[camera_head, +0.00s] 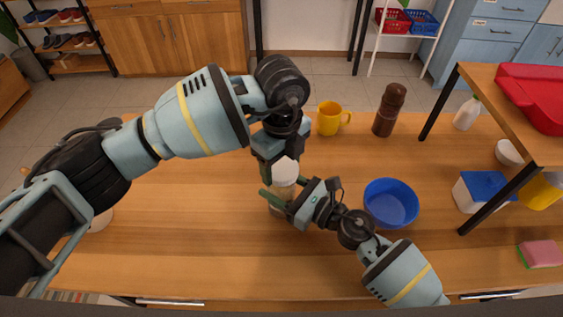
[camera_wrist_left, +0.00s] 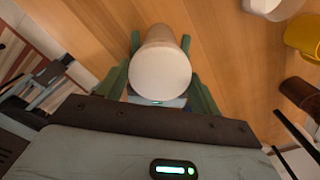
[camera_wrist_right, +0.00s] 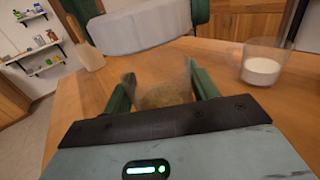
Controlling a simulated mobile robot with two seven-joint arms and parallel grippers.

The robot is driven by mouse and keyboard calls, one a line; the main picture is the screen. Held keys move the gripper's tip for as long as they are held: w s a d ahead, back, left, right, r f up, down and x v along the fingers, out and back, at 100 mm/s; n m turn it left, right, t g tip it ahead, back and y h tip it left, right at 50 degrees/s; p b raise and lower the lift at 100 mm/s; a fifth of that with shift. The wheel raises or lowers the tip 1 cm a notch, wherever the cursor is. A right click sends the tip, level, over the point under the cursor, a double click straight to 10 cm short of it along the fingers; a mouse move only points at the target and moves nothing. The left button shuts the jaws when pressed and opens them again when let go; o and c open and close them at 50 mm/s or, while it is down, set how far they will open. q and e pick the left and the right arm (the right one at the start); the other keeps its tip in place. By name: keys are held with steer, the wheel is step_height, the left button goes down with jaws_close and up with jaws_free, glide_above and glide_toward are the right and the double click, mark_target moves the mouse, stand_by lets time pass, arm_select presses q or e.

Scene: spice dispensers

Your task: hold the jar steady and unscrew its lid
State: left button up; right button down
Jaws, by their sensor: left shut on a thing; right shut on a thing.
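The jar (camera_head: 282,194) stands upright on the wooden table, a clear body with a white lid (camera_head: 286,171) on top. My left gripper (camera_head: 281,160) comes from above and is shut on the lid; the round lid top (camera_wrist_left: 160,78) sits between its green fingers in the left wrist view. My right gripper (camera_head: 286,197) comes from the lower right and is shut around the jar body. In the right wrist view the clear body (camera_wrist_right: 162,82) shows brownish contents between the fingers, with the lid (camera_wrist_right: 140,25) just above. I cannot tell whether the lid has turned.
A blue bowl (camera_head: 391,204) stands close to my right arm. A yellow mug (camera_head: 329,118) and a brown grinder (camera_head: 389,110) stand behind. A blue-lidded box (camera_head: 482,191) and a pink sponge (camera_head: 541,254) are at the right, by a raised shelf. The front middle table is clear.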

mark_target(281, 166)
arm_select(q)
steer(key=shift+r, duration=2)
arm_select(e)
steer(key=shift+c, duration=1.8)
jaws_free()
arm_select(q)
steer(key=shift+f, duration=0.2)
arm_select(e)
steer(key=shift+s+d, duration=0.3)
steer(key=shift+d, duration=0.2)
arm_select(q)
steer(key=shift+g, duration=0.3)
step_height(281, 166, down, 4)
steer(key=shift+s+f+b, duration=0.15)
steer(key=shift+b, duration=0.8)
arm_select(e)
steer(key=v, duration=1)
steer(key=shift+f, duration=0.15)
arm_select(q)
steer(key=shift+f, duration=0.15)
arm_select(e)
steer(key=shift+s+d+r, duration=0.2)
steer(key=shift+s+d, duration=0.05)
steer(key=shift+d, duration=0.1)
